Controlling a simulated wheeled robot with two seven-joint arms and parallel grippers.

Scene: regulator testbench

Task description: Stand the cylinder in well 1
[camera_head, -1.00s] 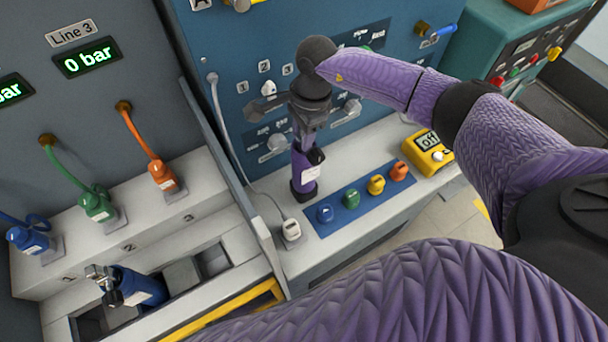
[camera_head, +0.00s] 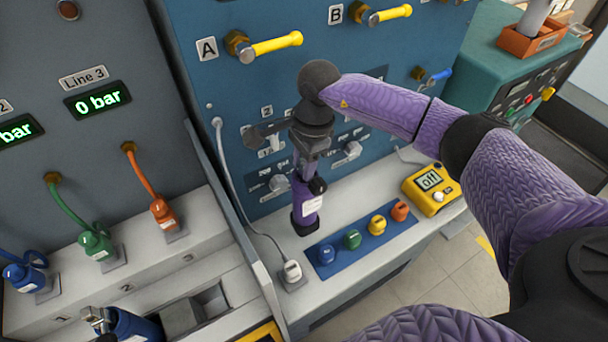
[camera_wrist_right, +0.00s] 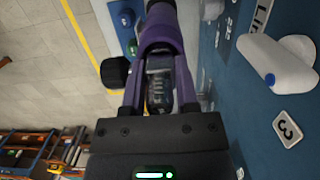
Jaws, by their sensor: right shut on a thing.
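A purple cylinder (camera_head: 303,204) with a white label, dark base and black side piece hangs nearly upright from my right gripper (camera_head: 309,165). That gripper is shut on its upper end. In the right wrist view the purple body (camera_wrist_right: 161,40) shows beyond the jaws. Its base is over or at the pale bench by the blue mat; I cannot tell if it touches. My left gripper is not in view.
The blue mat (camera_head: 340,262) holds blue, green, yellow and orange caps. A white plug (camera_head: 291,271) on a cable and a yellow meter (camera_head: 432,188) reading "off" stand near. A grey divider (camera_head: 236,210) separates the bench from the trough. Valves stick out of the blue panel.

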